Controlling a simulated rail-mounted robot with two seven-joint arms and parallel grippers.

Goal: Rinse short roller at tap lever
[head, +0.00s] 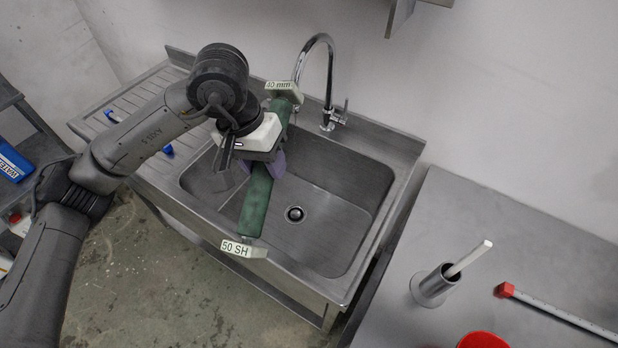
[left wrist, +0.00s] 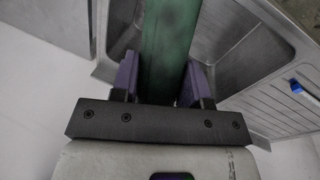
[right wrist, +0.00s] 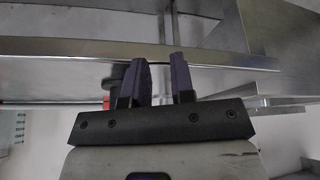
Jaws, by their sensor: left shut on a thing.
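The short roller (head: 257,203) is green, with a pale "40 mm" end piece near the tap and a pale "50 SH" end piece at the front. My left gripper (head: 266,163) is shut on its middle and holds it over the sink basin (head: 330,206). The roller also shows between the purple fingers in the left wrist view (left wrist: 165,45). The tap (head: 327,75) arches behind the roller's back end; the tap lever (head: 345,108) stands at its right. No water stream is visible. My right gripper (right wrist: 159,80) is open and empty, facing metal table edges.
A ribbed drainboard (head: 125,130) with blue items lies left of the basin. A bench (head: 520,235) on the right bears a metal cup (head: 432,288) with a white rod, a red-ended bar (head: 555,311) and a red container (head: 483,341). A shelf is at far left.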

